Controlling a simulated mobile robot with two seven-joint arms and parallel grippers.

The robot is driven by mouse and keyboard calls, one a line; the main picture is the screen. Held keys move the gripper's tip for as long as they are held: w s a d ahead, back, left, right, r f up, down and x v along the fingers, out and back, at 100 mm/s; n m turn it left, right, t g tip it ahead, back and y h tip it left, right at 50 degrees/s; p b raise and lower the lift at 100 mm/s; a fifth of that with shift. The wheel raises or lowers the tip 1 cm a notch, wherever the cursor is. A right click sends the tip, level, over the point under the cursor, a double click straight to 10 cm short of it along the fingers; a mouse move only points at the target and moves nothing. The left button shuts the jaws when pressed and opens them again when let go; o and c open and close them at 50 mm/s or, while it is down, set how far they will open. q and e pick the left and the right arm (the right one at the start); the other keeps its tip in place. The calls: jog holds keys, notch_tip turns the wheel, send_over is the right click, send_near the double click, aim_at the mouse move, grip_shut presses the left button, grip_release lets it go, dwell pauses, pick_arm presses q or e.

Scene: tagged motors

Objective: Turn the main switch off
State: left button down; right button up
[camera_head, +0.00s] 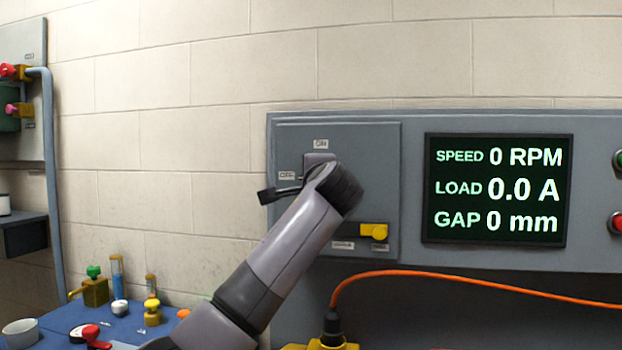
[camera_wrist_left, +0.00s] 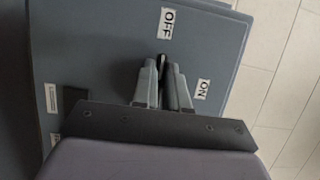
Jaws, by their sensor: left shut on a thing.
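The main switch sits on the grey switch panel (camera_head: 385,150), with an ON label (camera_head: 320,144) above and an OFF label (camera_head: 287,176) to the left. The OFF label (camera_wrist_left: 167,23) and the ON label (camera_wrist_left: 202,89) also show in the left wrist view. My left gripper (camera_wrist_left: 162,75) is shut on the dark switch handle (camera_wrist_left: 162,60), of which only a small part shows between the fingers. In the head view my left wrist covers most of the switch, so the exact handle angle cannot be told. My right gripper is out of view.
A yellow switch (camera_head: 373,230) sits below on the same panel. A display (camera_head: 498,190) reads 0 RPM, 0.0 A and 0 mm. An orange cable (camera_head: 450,279) runs below. A blue table (camera_head: 60,318) with several small parts stands at lower left.

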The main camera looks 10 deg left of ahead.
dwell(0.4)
pick_arm(q)
jog(key=c, duration=1.1)
grip_release()
jog(key=shift+c, duration=0.2)
jog(key=b+v, duration=0.3)
jog(key=v, duration=0.4)
jog(key=shift+s, duration=0.1)
